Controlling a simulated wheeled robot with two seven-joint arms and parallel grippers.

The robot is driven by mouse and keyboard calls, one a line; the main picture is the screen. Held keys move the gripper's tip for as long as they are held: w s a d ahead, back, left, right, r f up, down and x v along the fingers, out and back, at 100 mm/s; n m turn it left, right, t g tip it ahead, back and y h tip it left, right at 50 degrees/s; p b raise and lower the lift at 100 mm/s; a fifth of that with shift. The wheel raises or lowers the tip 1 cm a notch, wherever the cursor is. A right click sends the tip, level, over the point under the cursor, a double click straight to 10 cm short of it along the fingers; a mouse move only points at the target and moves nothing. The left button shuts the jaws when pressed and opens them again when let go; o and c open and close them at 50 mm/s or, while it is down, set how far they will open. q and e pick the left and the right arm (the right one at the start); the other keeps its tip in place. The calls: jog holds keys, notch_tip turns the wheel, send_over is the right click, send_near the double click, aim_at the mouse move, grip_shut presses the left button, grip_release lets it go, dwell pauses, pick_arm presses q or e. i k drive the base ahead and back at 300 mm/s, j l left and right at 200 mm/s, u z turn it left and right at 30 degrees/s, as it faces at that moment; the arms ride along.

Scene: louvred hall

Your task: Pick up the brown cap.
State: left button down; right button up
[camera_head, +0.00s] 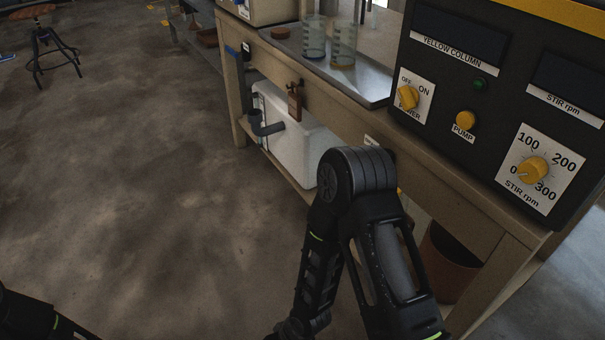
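A small, flat, round brown piece (280,32), which looks like the brown cap, lies on the bench top near its far left edge. It is left of two clear glass vessels and apart from them. My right arm is bent in the lower middle of the view, in front of the bench, and its forearm runs down to the bottom edge. Its gripper is out of view. Only a dark part of my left arm shows at the lower left corner, and its gripper is out of view too.
The clear vessels (314,40) (343,45) stand on the wooden bench (428,160). A black control panel (470,95) with yellow knobs stands at right. A white box (290,145) and a brown bin (449,262) are under the bench. A stool (50,45) stands far left. The floor at left is clear.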

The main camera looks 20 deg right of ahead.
aim_at(277, 33)
jog(key=i+z, duration=0.1)
jog(key=i+l+u, duration=0.1)
jog(key=i+u, duration=0.2)
jog(key=i, duration=0.25)
jog(key=i+l+u, duration=0.3)
jog(key=i, duration=0.2)
